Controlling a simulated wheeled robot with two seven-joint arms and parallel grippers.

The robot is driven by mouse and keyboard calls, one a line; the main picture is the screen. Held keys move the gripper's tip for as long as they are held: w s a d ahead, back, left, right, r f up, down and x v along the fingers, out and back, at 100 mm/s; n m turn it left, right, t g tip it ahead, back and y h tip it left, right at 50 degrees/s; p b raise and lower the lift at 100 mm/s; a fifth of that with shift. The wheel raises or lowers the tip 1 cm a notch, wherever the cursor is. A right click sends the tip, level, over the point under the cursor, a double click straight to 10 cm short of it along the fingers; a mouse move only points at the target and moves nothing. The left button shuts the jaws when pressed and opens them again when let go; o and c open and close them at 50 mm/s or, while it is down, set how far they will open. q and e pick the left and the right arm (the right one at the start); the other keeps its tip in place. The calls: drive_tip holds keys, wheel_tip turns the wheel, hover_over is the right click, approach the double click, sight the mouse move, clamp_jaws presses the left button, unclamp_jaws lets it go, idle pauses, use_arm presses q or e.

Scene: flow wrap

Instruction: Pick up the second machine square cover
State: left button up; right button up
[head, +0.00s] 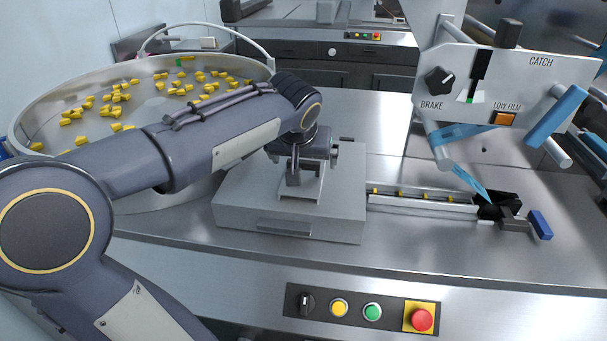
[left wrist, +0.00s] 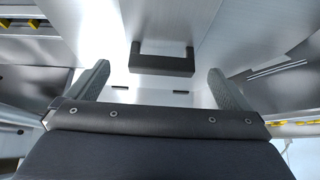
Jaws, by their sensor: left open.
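The square cover (head: 335,222) is a grey metal box lid at the middle of the steel worktop in the head view. A dark bar handle (left wrist: 162,65) shows on a brushed metal surface in the left wrist view. My left gripper (head: 313,168) points down over the top of the cover, its wrist hiding part of it. In the left wrist view its two fingers (left wrist: 158,70) are spread wide, with the handle in line with the gap between them. Nothing is clasped; I cannot tell how far the fingertips are from the handle. My right gripper is not in view.
A round bowl (head: 40,112) with many yellow pieces stands on the left, behind my arm. A narrow conveyor channel (head: 420,203) runs right from the cover. A film panel (head: 550,75) stands at the right. Control buttons (head: 372,311) line the front face.

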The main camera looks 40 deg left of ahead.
sight(304, 161)
use_arm(q)
drive_tip(key=x, duration=0.4)
drive_tip(key=shift+f, duration=0.1)
drive_tip(key=shift+c, duration=0.4)
drive_tip(key=c, duration=1)
drive_tip(key=shift+c, duration=0.4)
